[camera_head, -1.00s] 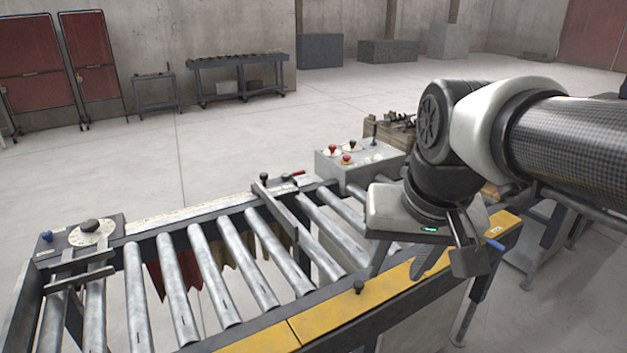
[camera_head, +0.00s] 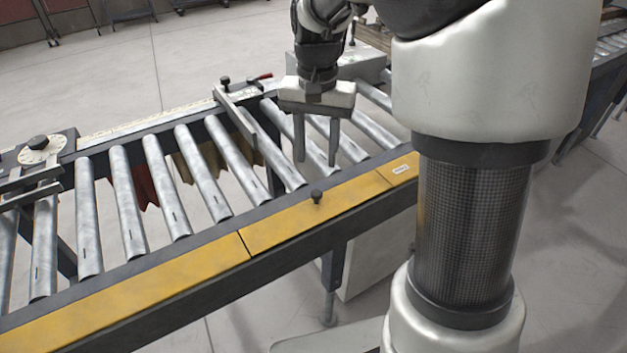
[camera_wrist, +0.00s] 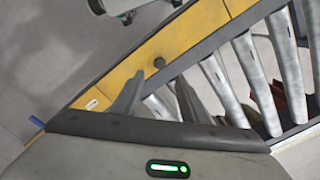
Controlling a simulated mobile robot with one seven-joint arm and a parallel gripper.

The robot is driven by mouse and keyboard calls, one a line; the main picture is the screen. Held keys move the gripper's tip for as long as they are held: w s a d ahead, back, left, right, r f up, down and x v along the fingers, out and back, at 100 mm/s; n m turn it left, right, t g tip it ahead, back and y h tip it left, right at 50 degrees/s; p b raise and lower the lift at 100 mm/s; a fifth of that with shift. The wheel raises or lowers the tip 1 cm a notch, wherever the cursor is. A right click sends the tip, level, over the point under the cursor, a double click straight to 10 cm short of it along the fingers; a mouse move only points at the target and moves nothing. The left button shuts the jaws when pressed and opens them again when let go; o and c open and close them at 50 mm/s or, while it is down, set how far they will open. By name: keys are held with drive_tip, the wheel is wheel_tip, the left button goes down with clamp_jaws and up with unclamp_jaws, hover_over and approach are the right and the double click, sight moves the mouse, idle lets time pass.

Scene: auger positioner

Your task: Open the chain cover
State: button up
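The chain cover (camera_head: 290,221) is a long yellow strip along the near side of the roller conveyor. It lies flat and shut, with a seam to the yellow section on its left. A dark knob (camera_head: 317,196) stands on it. My gripper (camera_head: 317,158) is open and empty, fingers pointing down, above the rollers just behind the knob. In the wrist view the yellow cover (camera_wrist: 190,30) runs diagonally, and the dark knob (camera_wrist: 159,63) shows ahead of and between my open fingertips (camera_wrist: 158,88), apart from them.
A grey control box (camera_head: 345,68) stands at the far rail. A round dial (camera_head: 38,149) sits at the left. Floor in front of the conveyor is open.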

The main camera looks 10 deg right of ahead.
sight(317, 192)
wheel_tip(317, 192, down, 10)
drive_tip(key=shift+f+b, duration=0.1)
drive_tip(key=shift+b, duration=0.2)
clamp_jaws()
